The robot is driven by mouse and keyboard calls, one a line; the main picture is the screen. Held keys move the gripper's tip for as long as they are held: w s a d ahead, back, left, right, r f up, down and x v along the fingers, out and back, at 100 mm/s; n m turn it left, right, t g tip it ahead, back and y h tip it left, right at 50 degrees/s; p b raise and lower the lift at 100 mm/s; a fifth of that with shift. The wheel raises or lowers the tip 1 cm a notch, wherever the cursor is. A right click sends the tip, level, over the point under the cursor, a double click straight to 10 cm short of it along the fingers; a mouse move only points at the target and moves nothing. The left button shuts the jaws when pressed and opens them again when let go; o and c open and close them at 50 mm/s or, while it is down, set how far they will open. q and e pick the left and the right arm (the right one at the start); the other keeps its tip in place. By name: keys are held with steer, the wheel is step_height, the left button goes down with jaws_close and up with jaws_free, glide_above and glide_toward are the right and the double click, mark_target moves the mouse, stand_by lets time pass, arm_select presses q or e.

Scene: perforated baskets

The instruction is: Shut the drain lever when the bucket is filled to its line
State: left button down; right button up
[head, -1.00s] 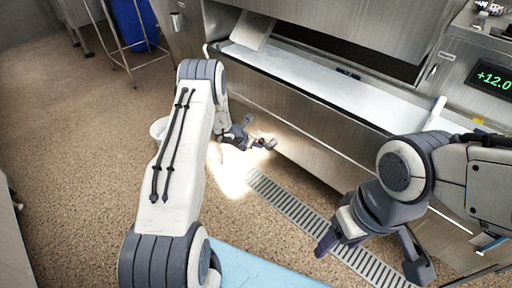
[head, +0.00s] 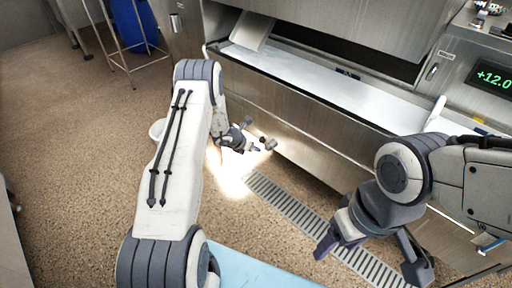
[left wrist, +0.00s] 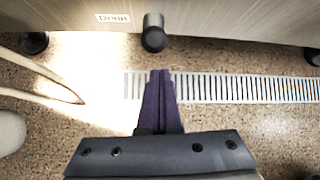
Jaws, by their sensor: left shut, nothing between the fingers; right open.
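My left gripper (head: 254,149) is low beside the steel machine's front; its purple fingers are together and empty in the left wrist view (left wrist: 160,76). A dark round-ended handle, seemingly the drain lever (left wrist: 153,35), sticks out just ahead of the fingertips, apart from them, right of a "Drain" label (left wrist: 113,18). It also shows right of the gripper in the head view (head: 269,143). My right gripper (head: 368,262) is open and empty at the right.
A slotted floor drain (head: 318,227) runs along the machine's base (head: 300,140). Bright glare covers the floor by the left gripper. A pale blue surface (head: 255,268) is at the bottom. A blue bin (head: 135,25) stands back left. The left floor is open.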

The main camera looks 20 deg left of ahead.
arm_select(q)
steer(key=s+a+r+p, duration=0.1)
steer(key=s+r+p, duration=0.2)
steer(key=r, duration=0.5)
steer(key=shift+s+a+r+p, duration=0.25)
steer(key=shift+s+a+p, duration=0.1)
steer(key=shift+p, duration=0.15)
arm_select(e)
steer(key=r, duration=0.3)
steer(key=shift+s+a, duration=0.1)
steer(key=shift+s, duration=0.15)
